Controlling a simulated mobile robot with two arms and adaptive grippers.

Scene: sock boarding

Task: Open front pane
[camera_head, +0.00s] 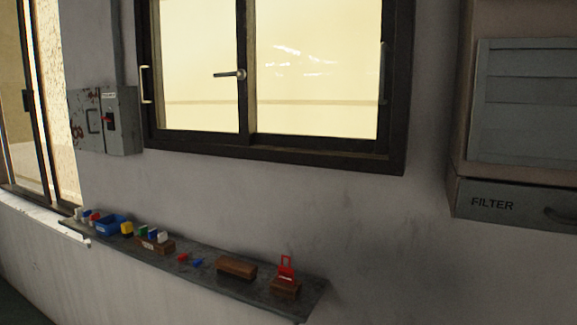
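A dark-framed window (276,155) with two panes is set in the wall ahead. The left pane (197,70) and the right pane (315,80) meet at a dark middle upright. A lever handle (232,74) is on that upright, its arm pointing left. A pale pull handle (145,84) is on the left side of the frame. A dark handle (382,72) is at the right side. Both panes look closed; which one is in front I cannot tell for sure. Neither of my grippers is in view.
A narrow shelf (215,265) with small coloured items, a blue bin (110,225) and brown blocks juts out below the window. A grey switch box (122,120) is at left. A FILTER cabinet (515,203) is at right. Another window (30,100) is far left.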

